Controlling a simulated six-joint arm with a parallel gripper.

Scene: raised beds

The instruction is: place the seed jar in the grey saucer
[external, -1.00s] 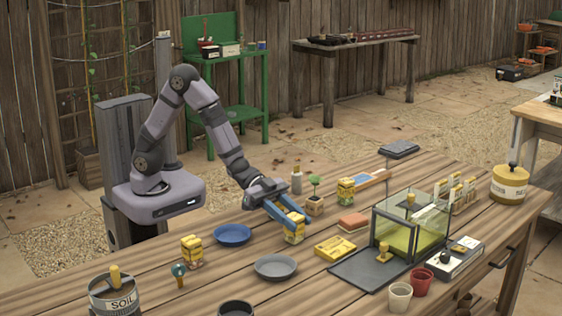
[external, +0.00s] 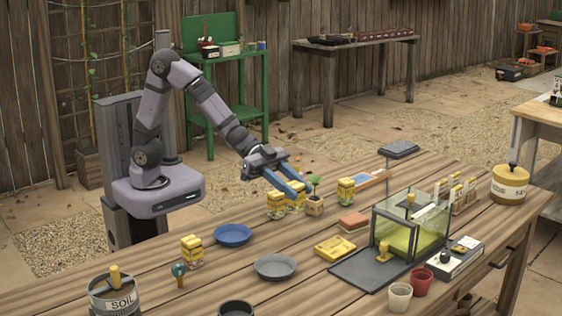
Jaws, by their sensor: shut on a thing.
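My gripper (external: 293,191) points down to the right above the far part of the table. It is shut on a small yellow seed jar (external: 297,200), which it appears to hold raised off the table; the fingers cover part of it. A similar yellow jar (external: 275,206) shows just left of the held one, overlapping it in the picture. The grey saucer (external: 275,267) lies near the table's middle, empty, in front of and apart from my gripper.
A blue saucer (external: 232,235) and another yellow jar (external: 192,251) stand to the left. A seedling pot (external: 314,205) and a further yellow jar (external: 345,191) are close on the right. A glass case (external: 408,228) stands farther right. The wood around the grey saucer is mostly clear.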

